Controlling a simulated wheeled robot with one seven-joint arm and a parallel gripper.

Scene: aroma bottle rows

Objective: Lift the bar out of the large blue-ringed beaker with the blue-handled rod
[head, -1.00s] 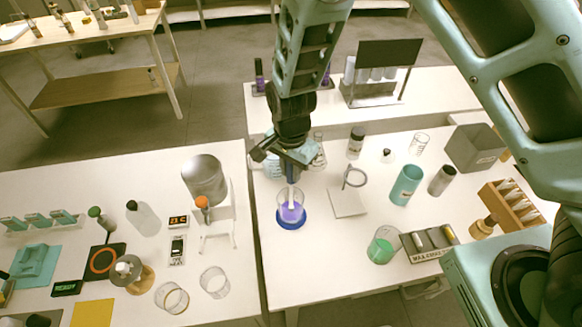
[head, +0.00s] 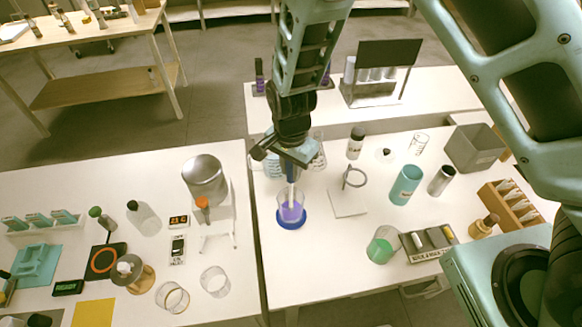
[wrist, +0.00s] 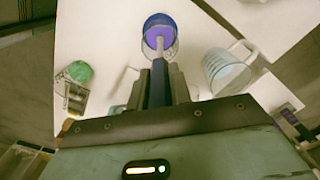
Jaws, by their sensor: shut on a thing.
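The large beaker (head: 290,207) holds purple liquid and stands on a blue ring (head: 291,224) near the left edge of the right-hand table. My gripper (head: 290,172) is above the beaker, shut on the blue-handled rod. The rod's blue handle (wrist: 158,85) is between the fingers in the wrist view, and its pale shaft (head: 291,195) points down into the beaker. In the wrist view the rod's tip meets the purple liquid (wrist: 158,36). I cannot make out the bar in the liquid.
A ring stand (head: 349,203) is right of the beaker. A beaker of green liquid (head: 381,248) and a labelled rack (head: 428,243) stand nearer the front right. Clear glassware (head: 317,158) is behind my gripper. A gap between the two tables runs left of the beaker.

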